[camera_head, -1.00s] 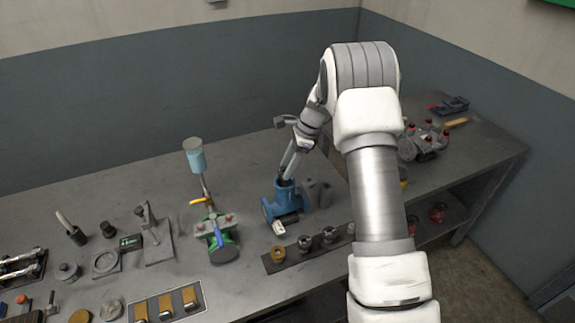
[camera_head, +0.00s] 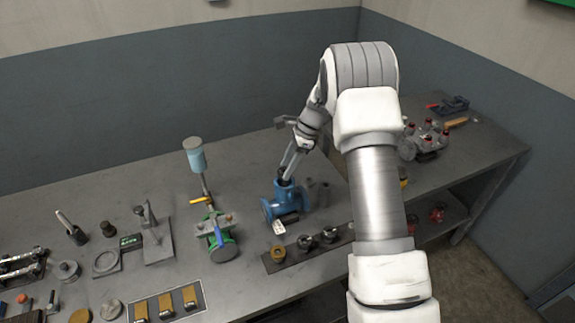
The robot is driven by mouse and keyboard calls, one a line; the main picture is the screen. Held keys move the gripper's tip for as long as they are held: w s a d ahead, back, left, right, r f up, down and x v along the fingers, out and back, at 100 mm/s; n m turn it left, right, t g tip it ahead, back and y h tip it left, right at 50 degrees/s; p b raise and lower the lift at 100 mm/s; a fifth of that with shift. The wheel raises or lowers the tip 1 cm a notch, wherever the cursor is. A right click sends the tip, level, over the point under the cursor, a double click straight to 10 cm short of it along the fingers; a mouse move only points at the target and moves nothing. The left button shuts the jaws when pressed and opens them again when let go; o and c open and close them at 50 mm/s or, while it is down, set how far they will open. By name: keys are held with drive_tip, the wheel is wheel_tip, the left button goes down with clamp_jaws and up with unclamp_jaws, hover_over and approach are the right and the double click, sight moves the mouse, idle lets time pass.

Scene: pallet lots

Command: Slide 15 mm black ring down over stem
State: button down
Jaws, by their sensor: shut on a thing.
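A blue valve body (camera_head: 285,205) stands upright on the grey bench. My gripper (camera_head: 285,174) points down at the top opening of the valve body, with its fingertips at the opening. A small dark piece (camera_head: 281,174) shows at the fingertips; it looks like the black ring, and my gripper is shut on it. The stem cannot be made out at this size. Whether the ring is around the stem is also too small to tell.
A dark strip with several small fittings (camera_head: 304,241) lies in front of the valve body. Grey cylinders (camera_head: 322,192) stand just to its right. A green valve (camera_head: 217,236) with a blue cup on top stands to the left. The bench behind is clear.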

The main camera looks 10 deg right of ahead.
drive_tip(key=shift+f+b, duration=0.65)
drive_tip(key=shift+f, duration=0.55)
unclamp_jaws()
idle(0.6)
wheel_tip(320, 180, up, 7)
drive_tip(key=p, duration=0.4)
drive_tip(key=shift+p, duration=0.4)
idle(0.4)
